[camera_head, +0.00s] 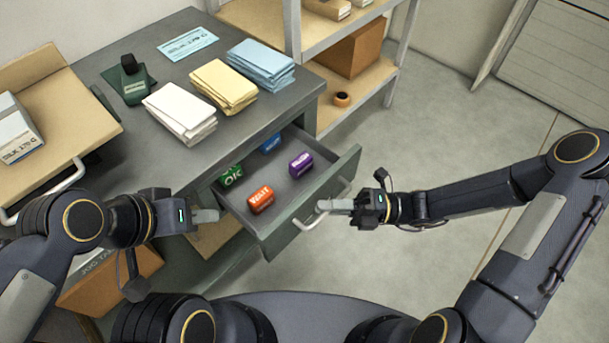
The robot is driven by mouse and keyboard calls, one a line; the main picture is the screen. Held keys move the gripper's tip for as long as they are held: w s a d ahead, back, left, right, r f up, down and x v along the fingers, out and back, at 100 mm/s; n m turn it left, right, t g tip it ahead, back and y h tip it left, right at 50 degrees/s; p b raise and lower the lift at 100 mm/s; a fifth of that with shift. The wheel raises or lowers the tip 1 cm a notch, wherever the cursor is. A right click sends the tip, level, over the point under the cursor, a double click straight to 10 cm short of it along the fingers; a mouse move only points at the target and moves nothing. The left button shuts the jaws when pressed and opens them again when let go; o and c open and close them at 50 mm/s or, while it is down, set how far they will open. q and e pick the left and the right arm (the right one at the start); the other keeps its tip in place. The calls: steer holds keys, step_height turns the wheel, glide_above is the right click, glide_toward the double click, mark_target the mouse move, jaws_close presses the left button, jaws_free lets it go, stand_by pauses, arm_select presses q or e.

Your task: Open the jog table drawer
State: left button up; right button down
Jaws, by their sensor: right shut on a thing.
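The jog table (110,75) is a grey desk at the upper left. Its drawer (268,226) is pulled well out, and four-sided, with its inside showing. Inside lie a green block (231,176), an orange block (260,199), a blue block (271,143) and a purple block (301,164). My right gripper (333,206) is at the drawer front, shut on the bar handle (303,222). My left gripper (207,215) is beside the drawer's near left side, below the desk top; whether its fingers are open or shut is unclear.
White, yellow (224,84) and blue (261,62) paper stacks and a dark green stamp-like item (128,80) stand on the desk. A shelf unit (354,95) with a tape roll (342,99) stands behind. A cardboard box (108,281) is low at left. Floor at right is clear.

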steer(key=s+d+p, duration=0.2)
steer(key=s+d, duration=0.2)
steer(key=d, duration=0.2)
steer(key=shift+s, duration=0.35)
steer(key=c, duration=1.5)
jaws_free()
steer(key=w+d+f, duration=0.1)
steer(key=d, duration=0.6)
steer(key=shift+d, duration=0.35)
